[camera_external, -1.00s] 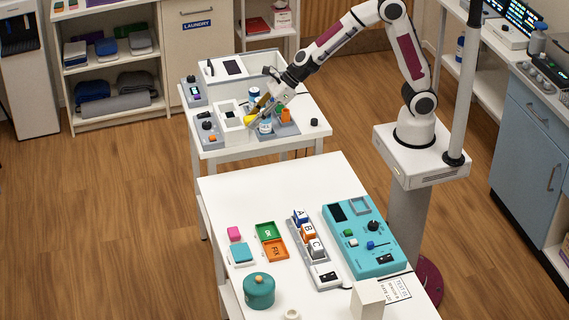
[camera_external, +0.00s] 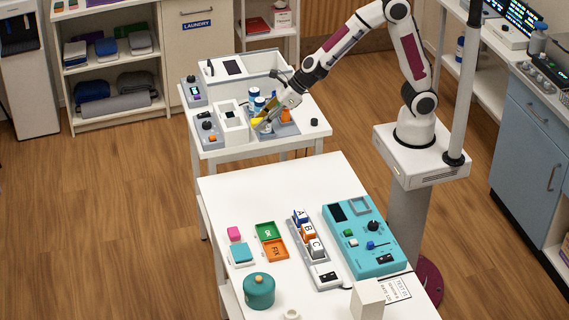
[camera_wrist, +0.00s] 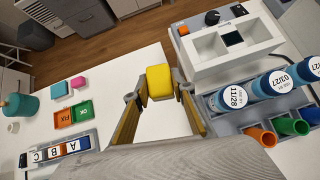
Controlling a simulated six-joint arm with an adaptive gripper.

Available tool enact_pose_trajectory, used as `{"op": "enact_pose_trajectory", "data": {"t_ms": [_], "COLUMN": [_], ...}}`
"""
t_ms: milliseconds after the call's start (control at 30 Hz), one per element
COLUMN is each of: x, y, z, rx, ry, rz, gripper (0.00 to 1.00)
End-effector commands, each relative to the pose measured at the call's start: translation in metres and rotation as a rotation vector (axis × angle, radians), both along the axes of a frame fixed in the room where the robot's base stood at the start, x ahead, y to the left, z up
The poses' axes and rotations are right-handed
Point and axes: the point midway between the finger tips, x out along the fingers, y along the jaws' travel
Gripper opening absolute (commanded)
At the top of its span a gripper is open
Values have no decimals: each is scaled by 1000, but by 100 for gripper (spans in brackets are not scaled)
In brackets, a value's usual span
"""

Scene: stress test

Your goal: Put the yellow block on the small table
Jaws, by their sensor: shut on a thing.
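The yellow block (camera_wrist: 159,82) is between the fingertips of my gripper (camera_wrist: 160,95) in the wrist view. My gripper is shut on it. In the external view the yellow block (camera_external: 257,122) shows as a small patch at the end of my gripper (camera_external: 261,123), over the front part of the far white table (camera_external: 300,137). A nearer white table (camera_external: 225,187) stands in front of it. I cannot tell from the pictures which one is the small table. The block's contact with anything below is not clear.
Blue-capped bottles (camera_wrist: 231,98) and coloured tubes (camera_wrist: 262,139) stand close to my gripper. A white box with openings (camera_wrist: 205,48) is beside them. The near table bears colour trays (camera_external: 268,240), a teal panel (camera_external: 362,235) and a teal pot (camera_external: 258,290); its far left part is clear.

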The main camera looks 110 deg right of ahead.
Motion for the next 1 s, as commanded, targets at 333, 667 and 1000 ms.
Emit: {"op": "enact_pose_trajectory", "data": {"t_ms": [333,667,1000], "x": [-33,-17,33], "y": [22,13,-37], "z": [-7,-1,7], "rx": [-6,-23,-29], "ry": [-7,-16,-16], "rz": [-162,-255,-352], "gripper": [3,3,3]}}
